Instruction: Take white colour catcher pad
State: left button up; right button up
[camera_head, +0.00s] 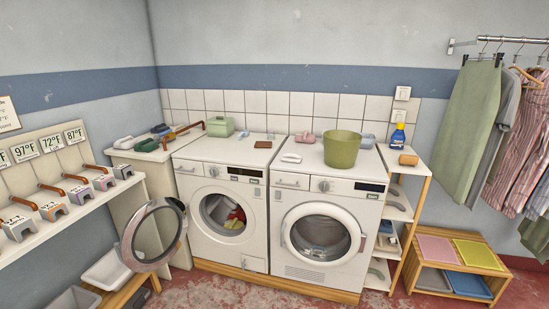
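A small flat white object (291,158) lies on top of the right washing machine (325,205), near its front left; it may be the colour catcher pad, but it is too small to be sure. Another small pale object (123,142) lies on the cabinet at the left. The left washing machine (222,205) has its round door (155,234) swung open, with red and yellow cloth (236,218) inside. The right machine's door looks shut. Neither of my grippers is in view.
A green bucket (341,150), a pink item (305,137) and a blue bottle (397,136) stand on or near the right machine. A slatted bench (450,270) and hanging clothes (515,130) are at the right. The open door juts out over the floor.

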aim_at(287, 157)
jog(key=i+u, duration=0.1)
jog(key=i, duration=0.55)
jog(key=i+l, duration=0.15)
jog(key=i, duration=0.45)
jog(key=i+u, duration=0.15)
jog(key=i, duration=0.45)
